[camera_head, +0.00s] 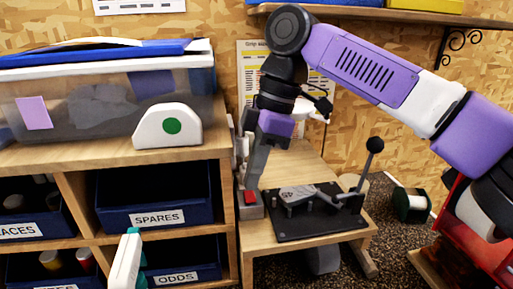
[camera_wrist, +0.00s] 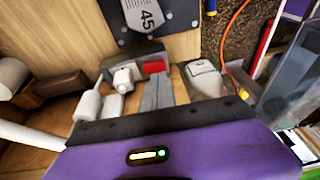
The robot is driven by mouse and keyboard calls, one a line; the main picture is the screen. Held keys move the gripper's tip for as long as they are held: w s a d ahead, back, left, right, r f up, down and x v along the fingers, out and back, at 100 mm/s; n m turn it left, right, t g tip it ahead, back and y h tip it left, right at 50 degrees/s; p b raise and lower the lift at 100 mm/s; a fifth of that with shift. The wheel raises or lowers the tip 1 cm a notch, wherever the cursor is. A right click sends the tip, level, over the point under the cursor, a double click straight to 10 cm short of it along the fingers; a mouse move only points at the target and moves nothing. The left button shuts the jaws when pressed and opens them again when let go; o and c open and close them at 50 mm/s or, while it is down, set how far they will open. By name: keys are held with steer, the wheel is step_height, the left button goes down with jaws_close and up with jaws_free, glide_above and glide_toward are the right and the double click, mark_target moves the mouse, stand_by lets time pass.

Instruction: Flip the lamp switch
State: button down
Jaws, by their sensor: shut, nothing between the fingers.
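The lamp switch is a red rocker (camera_head: 250,197) on a small grey box (camera_head: 252,212) at the left edge of the low wooden bench. In the wrist view the red rocker (camera_wrist: 155,67) lies just past my fingertips, on the end of the grey box (camera_wrist: 132,58). My gripper (camera_head: 251,184) points down right over the rocker, its fingers shut and empty. In the wrist view my gripper (camera_wrist: 158,80) has its grey tips close to the red part; I cannot tell whether they touch. A white rounded thing (camera_head: 318,108), perhaps the lamp head, is partly hidden behind my arm.
A black plate (camera_head: 310,226) with a grey club head marked 45 (camera_head: 305,193) and a black-knobbed lever (camera_head: 374,146) lies right of the switch. A wooden shelf with blue bins (camera_head: 150,205) stands close at left.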

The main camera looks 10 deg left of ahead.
mark_target(250, 197)
steer(key=shift+s+f, duration=0.15)
steer(key=shift+f, duration=0.75)
steer(key=shift+s+f+t+b, duration=0.25)
steer(key=shift+f+t+b, duration=0.25)
steer(key=shift+f+b, duration=0.1)
steer(key=shift+r, duration=0.2)
steer(key=shift+f, duration=0.1)
